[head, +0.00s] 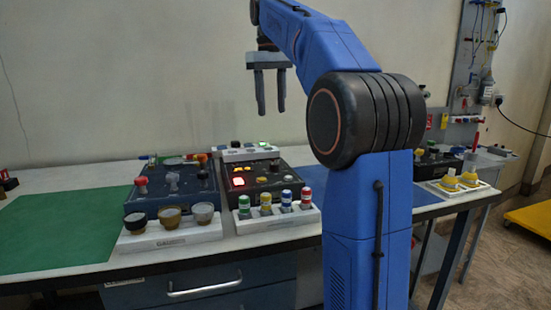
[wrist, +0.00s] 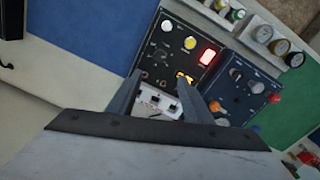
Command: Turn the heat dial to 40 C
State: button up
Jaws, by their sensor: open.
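A black control panel (head: 285,182) stands on the bench, with a lit red button or lamp (head: 239,182) and small yellow lights. In the wrist view the black panel (wrist: 150,70) shows tilted, with dark round dials, a white knob (wrist: 166,26), a yellow knob (wrist: 190,43) and the lit red part (wrist: 207,57). Markings are too small to read, so I cannot tell which dial is for heat. My gripper (head: 271,108) is open and empty, pointing down well above the bench behind the panel. In the wrist view its fingers (wrist: 164,88) overlap the panel's edge and touch nothing.
A blue panel (wrist: 240,92) with several knobs stands beside the black one. A gauge tray (head: 170,238) and a tray of coloured bottles (head: 278,220) stand in front. A white box (head: 250,152) sits behind. The green mat (head: 55,235) is mostly clear.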

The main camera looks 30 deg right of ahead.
aim_at(274, 163)
jog(key=f, duration=1.7)
jog(key=shift+d+f, duration=0.1)
jog(key=shift+d, duration=0.25)
jog(key=c, duration=1.1)
